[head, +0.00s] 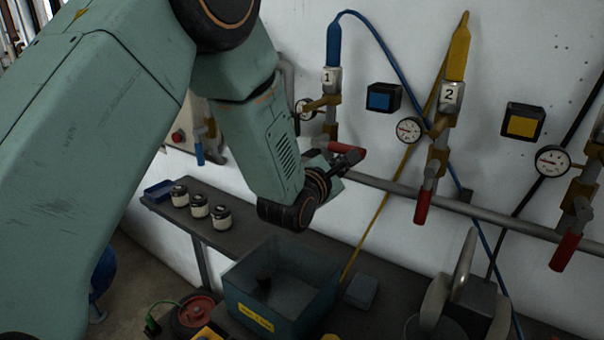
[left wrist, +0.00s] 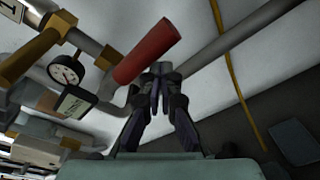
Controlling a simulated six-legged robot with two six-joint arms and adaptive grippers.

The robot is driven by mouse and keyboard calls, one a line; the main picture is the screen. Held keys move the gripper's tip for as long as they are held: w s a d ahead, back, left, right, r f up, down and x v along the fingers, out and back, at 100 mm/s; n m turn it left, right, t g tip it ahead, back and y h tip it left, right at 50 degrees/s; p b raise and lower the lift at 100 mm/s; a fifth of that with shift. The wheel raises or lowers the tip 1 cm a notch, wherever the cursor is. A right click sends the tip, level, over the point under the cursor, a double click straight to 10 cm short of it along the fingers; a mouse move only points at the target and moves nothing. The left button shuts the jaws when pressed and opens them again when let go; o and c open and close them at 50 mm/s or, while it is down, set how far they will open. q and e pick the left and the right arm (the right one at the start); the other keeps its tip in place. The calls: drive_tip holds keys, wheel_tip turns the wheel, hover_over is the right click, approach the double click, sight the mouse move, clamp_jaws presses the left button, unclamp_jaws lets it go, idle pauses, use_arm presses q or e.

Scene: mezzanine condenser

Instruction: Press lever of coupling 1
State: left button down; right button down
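Coupling 1 (head: 330,85) is on the wall, a metal body with a number 1 tag and a blue hose. Its red lever (head: 347,150) sticks out sideways, away from the pipe. In the left wrist view the red lever (left wrist: 147,52) runs diagonally just ahead of the fingers. My left gripper (head: 340,163) comes in from the left, right by the lever; its fingers look closed together in the left wrist view (left wrist: 160,72), with nothing visible between them. Whether the tips touch the lever I cannot tell. My right gripper is not in view.
Coupling 2 (head: 450,95) has a yellow hose and a red lever hanging down. Gauges and a horizontal pipe (head: 400,193) are near the lever. Below are a bench with a blue-green bin (head: 250,313) and several small jars (head: 200,206). A blue box (head: 382,97) is on the wall.

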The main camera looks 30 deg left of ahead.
use_arm(q)
drive_tip(key=shift+w+r, duration=0.2)
drive_tip(key=shift+r, duration=0.25)
wheel_tip(320, 180, down, 5)
drive_tip(key=b, duration=0.4)
drive_tip(key=s+a+r, duration=0.1)
drive_tip(key=s, duration=0.8)
drive_tip(key=shift+r, duration=0.2)
drive_tip(key=shift+s+a+r, duration=0.1)
drive_tip(key=shift+s+a, duration=0.05)
drive_tip(key=shift+s, duration=0.15)
drive_tip(key=shift+w, duration=0.1)
